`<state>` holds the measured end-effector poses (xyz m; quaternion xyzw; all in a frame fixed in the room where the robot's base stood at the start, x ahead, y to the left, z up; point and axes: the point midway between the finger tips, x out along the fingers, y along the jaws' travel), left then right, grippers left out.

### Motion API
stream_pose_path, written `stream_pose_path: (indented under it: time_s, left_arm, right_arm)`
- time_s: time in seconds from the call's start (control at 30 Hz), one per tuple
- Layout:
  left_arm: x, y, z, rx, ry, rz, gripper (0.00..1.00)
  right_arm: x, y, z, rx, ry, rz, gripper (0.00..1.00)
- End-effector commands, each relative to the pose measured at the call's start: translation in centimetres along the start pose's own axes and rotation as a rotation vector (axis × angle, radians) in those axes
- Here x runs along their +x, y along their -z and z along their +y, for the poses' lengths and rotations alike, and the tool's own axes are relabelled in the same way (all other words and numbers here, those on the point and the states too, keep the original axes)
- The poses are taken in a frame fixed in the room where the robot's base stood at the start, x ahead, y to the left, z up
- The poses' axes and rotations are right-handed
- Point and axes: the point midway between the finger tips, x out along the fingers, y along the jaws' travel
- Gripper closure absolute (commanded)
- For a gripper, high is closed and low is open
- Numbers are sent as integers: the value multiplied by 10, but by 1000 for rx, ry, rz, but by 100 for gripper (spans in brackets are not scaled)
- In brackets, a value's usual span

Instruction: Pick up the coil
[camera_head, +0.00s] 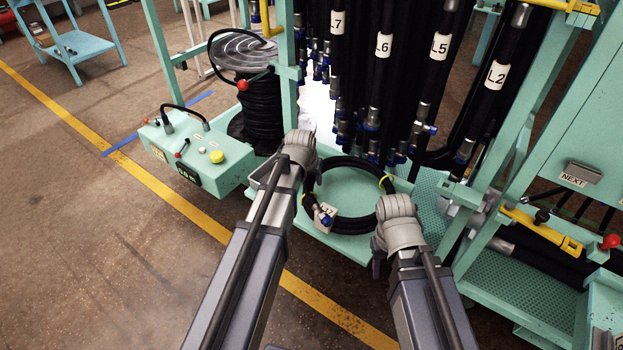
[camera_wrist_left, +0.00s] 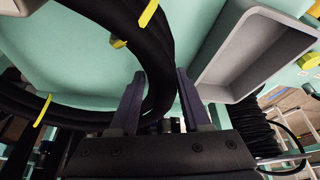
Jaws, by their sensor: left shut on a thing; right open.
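The coil (camera_head: 345,160) is a ring of black hose with yellow ties and a white tag, over the front of the green shelf (camera_head: 345,186). I cannot tell whether it rests on the shelf. My left gripper (camera_head: 309,180) is at the coil's left side; its fingers are mostly hidden in the head view. In the left wrist view the coil (camera_wrist_left: 110,22) passes between the two fingers of my left gripper (camera_wrist_left: 158,92), which is shut on it. My right gripper (camera_head: 382,245) is open at the coil's right front; its fingertips are mostly hidden by the wrist.
Hanging black hoses with tags (camera_head: 383,45) stand behind the coil. A green box with buttons (camera_head: 200,152) and a black hose stack (camera_head: 262,110) are to the left. A green rack (camera_head: 520,290) is close on the right. A grey bin (camera_wrist_left: 245,75) shows in the wrist view.

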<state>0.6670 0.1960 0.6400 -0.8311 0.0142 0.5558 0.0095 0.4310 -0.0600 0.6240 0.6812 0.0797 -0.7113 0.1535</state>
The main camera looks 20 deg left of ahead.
Motion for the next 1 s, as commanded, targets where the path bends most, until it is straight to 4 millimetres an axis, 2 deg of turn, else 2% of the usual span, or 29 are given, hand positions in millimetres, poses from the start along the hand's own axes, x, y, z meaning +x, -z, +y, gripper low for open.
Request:
stream_pose_path:
  time_s: [0.03, 0.1, 0.4, 1.0]
  left_arm:
    - [-14, 6, 0, -3, -2, 2, 100]
    - [-23, 10, 0, -3, -2, 2, 100]
    - [-53, 22, 0, -3, -2, 2, 100]
    - [-55, 23, 0, -3, -2, 2, 100]
  right_arm:
    - [-15, -1, 1, 0, 1, 0, 50]
    - [-25, -2, 2, 0, 1, 0, 50]
    - [-56, -3, 5, 0, 1, 0, 50]
    - [-59, -4, 6, 0, 1, 0, 50]
